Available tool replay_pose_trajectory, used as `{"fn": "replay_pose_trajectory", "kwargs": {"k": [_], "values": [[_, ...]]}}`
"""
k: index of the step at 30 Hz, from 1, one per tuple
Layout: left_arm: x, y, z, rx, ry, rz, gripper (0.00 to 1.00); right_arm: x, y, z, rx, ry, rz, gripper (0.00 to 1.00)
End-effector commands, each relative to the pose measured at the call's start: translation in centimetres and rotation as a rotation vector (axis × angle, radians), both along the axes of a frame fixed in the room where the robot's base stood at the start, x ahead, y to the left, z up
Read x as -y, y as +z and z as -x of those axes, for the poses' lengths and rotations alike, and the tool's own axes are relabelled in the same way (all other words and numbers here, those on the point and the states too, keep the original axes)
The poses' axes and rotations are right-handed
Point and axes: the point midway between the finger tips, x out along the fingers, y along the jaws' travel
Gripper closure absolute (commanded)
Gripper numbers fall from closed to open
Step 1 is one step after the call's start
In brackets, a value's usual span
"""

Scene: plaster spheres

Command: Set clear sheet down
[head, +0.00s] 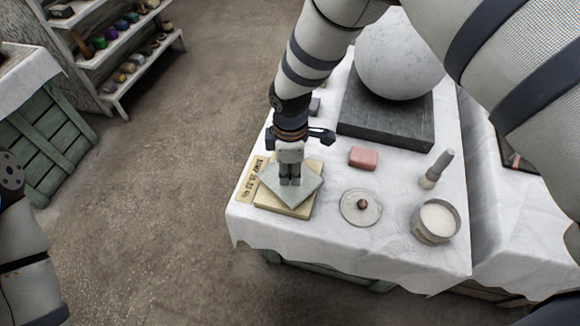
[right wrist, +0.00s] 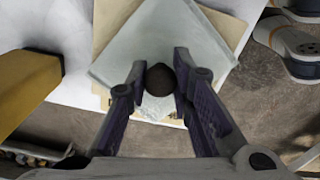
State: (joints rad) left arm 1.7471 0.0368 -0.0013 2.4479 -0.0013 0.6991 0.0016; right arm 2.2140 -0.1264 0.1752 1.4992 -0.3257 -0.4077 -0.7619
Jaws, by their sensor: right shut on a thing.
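The clear sheet (head: 309,183) is a pale, greenish square pane with a small dark knob. My right gripper (head: 290,180) points down over its middle and is shut on the knob. In the right wrist view the knob (right wrist: 160,80) sits between the two fingers and the sheet (right wrist: 205,48) spreads out beyond them. The sheet lies turned like a diamond over a tan board (head: 283,208) near the table's left front corner. I cannot tell whether it touches the board. My left gripper is out of view; only part of that arm shows at the left edge.
A tan strip with writing (head: 250,179) lies left of the board. Behind is a large sphere (head: 398,60) on a dark slab (head: 385,120).

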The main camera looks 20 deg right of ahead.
Motion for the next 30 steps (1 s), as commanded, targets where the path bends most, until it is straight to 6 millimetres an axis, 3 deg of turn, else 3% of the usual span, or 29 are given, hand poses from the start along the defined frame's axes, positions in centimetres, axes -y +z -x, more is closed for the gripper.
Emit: {"fn": "replay_pose_trajectory", "kwargs": {"k": [10,11,13,30], "values": [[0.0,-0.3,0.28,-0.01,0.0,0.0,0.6,0.0,-0.77,0.0,0.0,0.0,0.0,1.0],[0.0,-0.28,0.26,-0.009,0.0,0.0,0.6,0.0,-0.7,-0.01,0.001,0.0,0.0,0.72],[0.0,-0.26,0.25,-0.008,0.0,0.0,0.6,0.0,-0.66,-0.02,0.001,0.0,0.0,0.56],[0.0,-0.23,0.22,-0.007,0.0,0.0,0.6,0.0,-0.59,-0.01,0.0,0.0,0.0,0.56]]}}
